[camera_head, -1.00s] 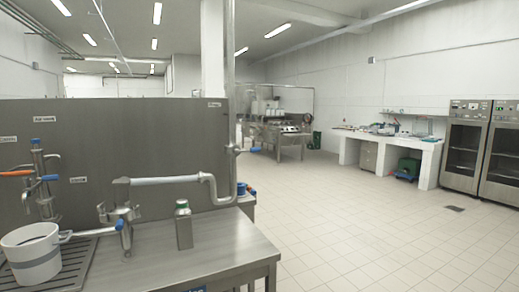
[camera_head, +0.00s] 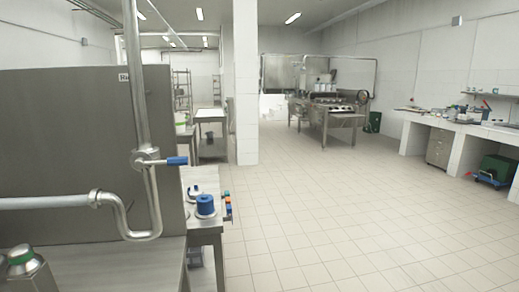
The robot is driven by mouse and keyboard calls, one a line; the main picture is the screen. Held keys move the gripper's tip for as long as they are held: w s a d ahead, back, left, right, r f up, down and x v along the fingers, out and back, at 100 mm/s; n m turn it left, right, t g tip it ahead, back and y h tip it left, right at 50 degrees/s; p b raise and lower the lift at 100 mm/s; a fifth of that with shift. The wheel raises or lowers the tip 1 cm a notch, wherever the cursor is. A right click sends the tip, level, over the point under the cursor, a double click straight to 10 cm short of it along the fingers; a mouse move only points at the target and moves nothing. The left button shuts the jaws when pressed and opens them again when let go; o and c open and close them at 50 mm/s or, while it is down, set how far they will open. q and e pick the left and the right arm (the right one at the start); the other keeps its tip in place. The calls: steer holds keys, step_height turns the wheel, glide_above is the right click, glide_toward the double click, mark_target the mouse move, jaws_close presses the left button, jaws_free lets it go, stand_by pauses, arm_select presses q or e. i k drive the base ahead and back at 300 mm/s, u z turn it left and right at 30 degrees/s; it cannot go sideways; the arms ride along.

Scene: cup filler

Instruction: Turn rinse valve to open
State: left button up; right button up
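The rinse valve (camera_head: 148,158) sits on a vertical steel pipe (camera_head: 136,80) at the left, in front of a grey metal panel. Its blue-tipped lever (camera_head: 176,161) lies level and points right. Below it the pipe bends in a U and joins a pale horizontal pipe (camera_head: 40,203) running left. A label, partly hidden by the pipe, shows on the panel above the valve. Neither of my grippers is in view.
A steel bottle with a green cap (camera_head: 20,258) stands at the lower left corner. A side table (camera_head: 205,232) holds blue round parts and coloured buttons. A white column (camera_head: 245,90) stands behind. Tiled floor to the right is clear.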

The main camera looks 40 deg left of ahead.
mark_target(139, 163)
steer(key=i, duration=2.65)
steer(key=u, duration=4.25)
